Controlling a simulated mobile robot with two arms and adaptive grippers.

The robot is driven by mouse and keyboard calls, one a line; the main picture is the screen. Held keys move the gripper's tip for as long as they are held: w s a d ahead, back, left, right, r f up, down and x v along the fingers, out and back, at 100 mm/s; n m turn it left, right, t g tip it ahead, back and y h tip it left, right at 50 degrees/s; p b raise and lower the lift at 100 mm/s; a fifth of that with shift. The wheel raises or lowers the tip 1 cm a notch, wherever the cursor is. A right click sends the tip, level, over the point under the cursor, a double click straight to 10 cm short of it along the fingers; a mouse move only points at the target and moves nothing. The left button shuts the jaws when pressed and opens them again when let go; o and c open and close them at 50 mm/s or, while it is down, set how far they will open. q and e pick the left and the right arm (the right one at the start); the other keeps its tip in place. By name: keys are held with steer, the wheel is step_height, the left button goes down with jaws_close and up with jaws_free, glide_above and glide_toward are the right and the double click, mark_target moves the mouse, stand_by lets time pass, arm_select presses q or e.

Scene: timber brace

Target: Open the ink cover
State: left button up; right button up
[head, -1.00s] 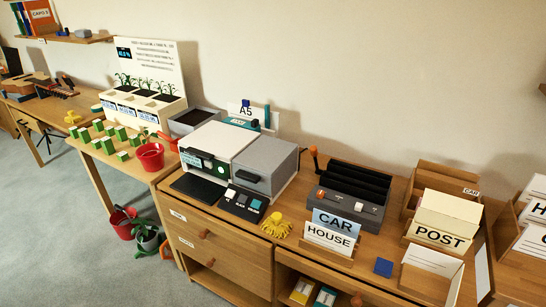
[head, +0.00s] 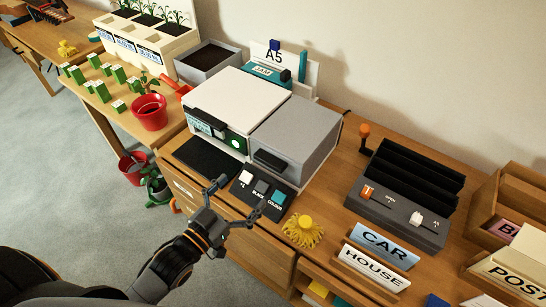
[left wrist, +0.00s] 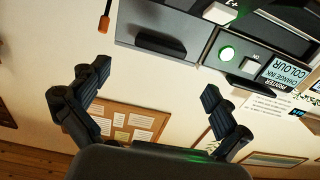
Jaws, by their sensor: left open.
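The printer (head: 232,101) has a white top on its left half and a grey block with a dark handle on its right half. This grey block (head: 300,130) appears to be the ink cover, and it looks closed. Its dark handle (head: 272,162) also shows at the top of the left wrist view (left wrist: 172,46), close to a lit green button (left wrist: 227,53). My left gripper (head: 240,198) is open and empty, in front of the printer near the button panel (head: 262,192). In the left wrist view its fingers (left wrist: 155,82) are apart, clear of the handle. My right gripper is not in view.
A black pad (head: 205,158) lies in front of the printer. A yellow tasselled object (head: 303,232) is right of the button panel. A dark sorter with sliders (head: 405,195) and CAR and HOUSE signs (head: 385,245) stand further right. A red pot (head: 149,112) is at left.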

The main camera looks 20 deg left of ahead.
mark_target(266, 165)
arm_select(q)
steer(key=x, duration=0.2)
steer(key=b+x, duration=0.1)
steer(key=x, duration=0.1)
steer(key=shift+f, duration=0.2)
steer(key=b+x, duration=0.2)
steer(key=x, duration=0.4)
steer(key=shift+w+d, duration=0.2)
steer(key=shift+w, duration=0.45)
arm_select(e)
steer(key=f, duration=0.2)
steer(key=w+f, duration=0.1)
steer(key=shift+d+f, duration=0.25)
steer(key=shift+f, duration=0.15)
